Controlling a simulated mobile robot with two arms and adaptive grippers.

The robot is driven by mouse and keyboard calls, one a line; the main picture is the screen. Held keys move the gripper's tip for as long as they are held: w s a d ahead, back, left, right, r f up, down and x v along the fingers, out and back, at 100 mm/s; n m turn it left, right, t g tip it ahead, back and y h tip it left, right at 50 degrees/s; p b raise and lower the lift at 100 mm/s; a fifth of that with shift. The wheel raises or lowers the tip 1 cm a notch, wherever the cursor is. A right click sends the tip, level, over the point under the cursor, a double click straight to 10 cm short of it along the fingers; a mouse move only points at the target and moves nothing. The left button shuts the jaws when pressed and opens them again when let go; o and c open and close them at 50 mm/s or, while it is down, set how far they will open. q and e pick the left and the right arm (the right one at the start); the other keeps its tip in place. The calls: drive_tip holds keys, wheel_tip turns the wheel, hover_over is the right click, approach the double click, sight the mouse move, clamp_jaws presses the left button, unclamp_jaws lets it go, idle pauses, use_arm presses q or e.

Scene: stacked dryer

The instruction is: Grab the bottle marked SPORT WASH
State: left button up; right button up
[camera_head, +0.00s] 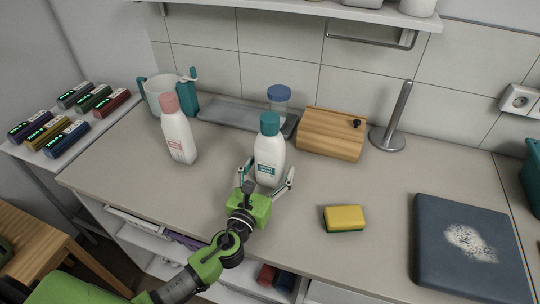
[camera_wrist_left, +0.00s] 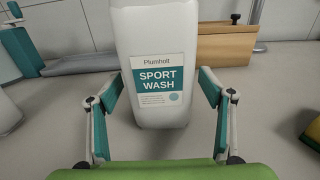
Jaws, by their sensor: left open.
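The SPORT WASH bottle (camera_head: 269,158) is white with a teal cap and stands upright on the counter. Its label (camera_wrist_left: 160,82) reads "Plumholt SPORT WASH" in the left wrist view. My left gripper (camera_head: 264,182) is open at the front of this bottle, low near the counter. In the left wrist view the fingers of my left gripper (camera_wrist_left: 158,98) stand to either side of the bottle's lower part, with a visible gap on each side. A second white bottle (camera_head: 177,137) with a pink cap stands to the left. My right gripper is not in view.
Behind the bottle are a grey tray (camera_head: 222,112), a blue-lidded jar (camera_head: 279,97) and a wooden box (camera_head: 331,134). A yellow sponge (camera_head: 344,217) and a dark blue board (camera_head: 468,248) lie to the right. Bare counter surrounds the sponge.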

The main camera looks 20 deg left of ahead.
use_arm(q)
drive_tip(key=shift+w, duration=0.2)
drive_tip(key=shift+s, duration=0.1)
drive_tip(key=c, duration=1.4)
drive_tip(key=shift+r, duration=0.1)
